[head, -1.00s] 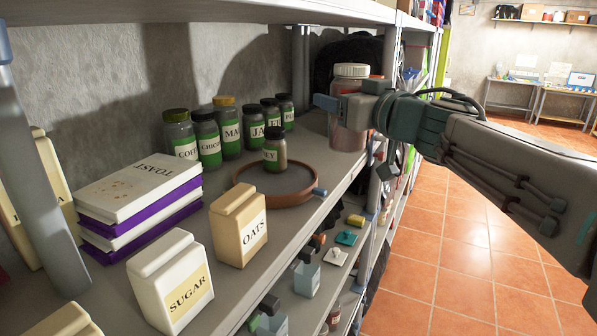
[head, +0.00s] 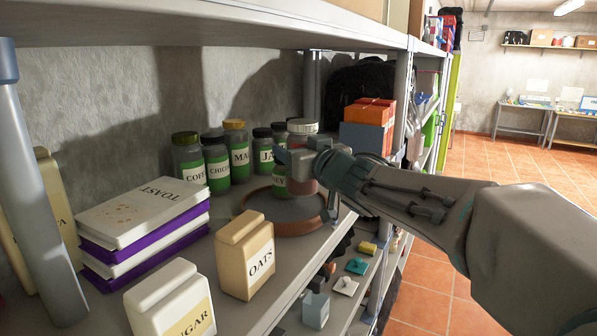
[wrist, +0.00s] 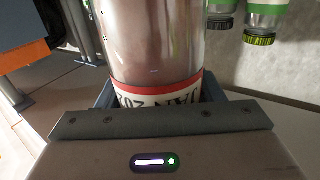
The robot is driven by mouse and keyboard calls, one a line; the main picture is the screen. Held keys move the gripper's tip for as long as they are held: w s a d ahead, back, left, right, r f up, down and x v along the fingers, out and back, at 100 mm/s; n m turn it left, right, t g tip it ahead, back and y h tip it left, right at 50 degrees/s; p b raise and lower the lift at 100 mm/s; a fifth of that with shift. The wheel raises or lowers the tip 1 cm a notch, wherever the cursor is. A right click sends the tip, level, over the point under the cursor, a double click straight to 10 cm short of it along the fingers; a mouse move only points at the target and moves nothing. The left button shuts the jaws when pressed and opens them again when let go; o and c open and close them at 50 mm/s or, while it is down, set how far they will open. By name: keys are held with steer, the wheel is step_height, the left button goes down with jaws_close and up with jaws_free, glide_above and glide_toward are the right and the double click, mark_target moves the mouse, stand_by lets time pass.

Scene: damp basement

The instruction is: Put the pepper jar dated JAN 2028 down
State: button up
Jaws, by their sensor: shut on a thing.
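I cannot tell whether the jar's base touches anything.
Several green-labelled jars (head: 218,166) stand along the wall behind. An oats canister (head: 246,262), a sugar canister (head: 170,305) and stacked books (head: 142,212) stand on the near shelf. An orange box (head: 369,126) is beyond my gripper. The upper shelf (head: 220,30) hangs above.

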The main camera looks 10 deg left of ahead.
steer(key=shift+f+b, duration=0.3)
steer(key=shift+f, duration=1.5)
steer(key=shift+s+d, duration=0.1)
steer(key=shift+f, duration=0.15)
steer(key=o, duration=1.4)
steer(key=shift+f, duration=0.1)
steer(key=shift+r, duration=0.2)
steer(key=b+v, duration=0.1)
steer(key=v, duration=1.1)
